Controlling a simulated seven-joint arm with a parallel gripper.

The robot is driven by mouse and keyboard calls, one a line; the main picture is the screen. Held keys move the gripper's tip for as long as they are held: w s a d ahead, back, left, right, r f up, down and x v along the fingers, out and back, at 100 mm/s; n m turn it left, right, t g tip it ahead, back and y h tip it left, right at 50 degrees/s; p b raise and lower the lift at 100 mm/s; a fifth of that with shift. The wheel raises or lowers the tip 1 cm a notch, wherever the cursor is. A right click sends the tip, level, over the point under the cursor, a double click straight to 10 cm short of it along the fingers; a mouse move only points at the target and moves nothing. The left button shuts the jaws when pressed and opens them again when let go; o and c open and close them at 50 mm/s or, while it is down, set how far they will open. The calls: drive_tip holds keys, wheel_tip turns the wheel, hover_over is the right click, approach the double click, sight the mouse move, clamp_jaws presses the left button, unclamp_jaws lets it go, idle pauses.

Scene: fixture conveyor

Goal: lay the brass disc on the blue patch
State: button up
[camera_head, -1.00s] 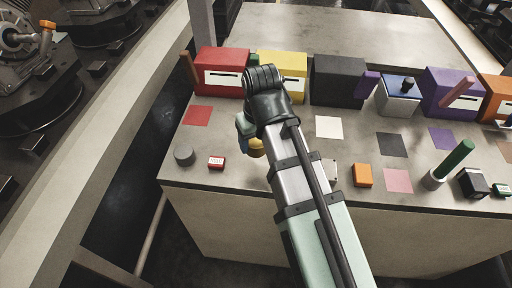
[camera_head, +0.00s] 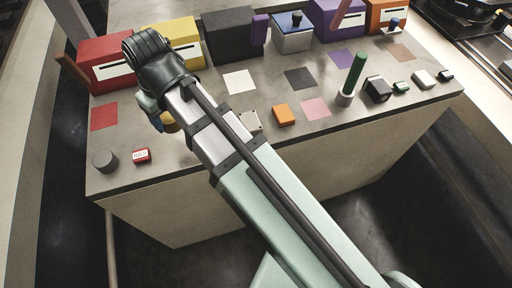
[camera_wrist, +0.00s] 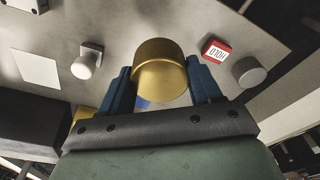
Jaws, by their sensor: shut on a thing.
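The brass disc (camera_wrist: 160,72), a thick gold-coloured round piece, is between the two blue fingers of my gripper (camera_wrist: 160,80) in the wrist view. My gripper is shut on it. In the head view only a little of the brass disc (camera_head: 170,123) shows beside my wrist, and the gripper (camera_head: 157,112) is mostly hidden by my arm. It is over the table between the red and white patches. A small piece of bright blue (camera_wrist: 142,103) shows below the disc in the wrist view, apparently the blue patch. The rest of that patch is hidden.
A grey cylinder (camera_head: 105,161) and a small red box (camera_head: 141,156) stand near the front left edge. A red box (camera_head: 105,62) and a yellow box (camera_head: 178,42) stand behind. The white patch (camera_head: 239,82) is bare. An orange block (camera_head: 284,114) is farther right.

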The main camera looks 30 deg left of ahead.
idle(0.4)
drive_tip(key=shift+w, duration=0.15)
drive_tip(key=shift+w+a+f+m, duration=0.15)
drive_tip(key=shift+w+f, duration=0.1)
drive_tip(key=shift+w, duration=0.4)
drive_tip(key=shift+w+a+f+m, duration=0.15)
drive_tip(key=shift+w+f, duration=0.1)
drive_tip(key=shift+w, duration=0.35)
drive_tip(key=w+a+n, duration=0.4)
drive_tip(key=w+a, duration=0.5)
drive_tip(key=a, duration=0.5)
drive_tip(key=shift+w+f, duration=0.3)
drive_tip(key=shift+f, duration=0.15)
drive_tip(key=shift+n, duration=0.3)
drive_tip(key=shift+f, duration=0.1)
drive_tip(key=shift+f, duration=3.35)
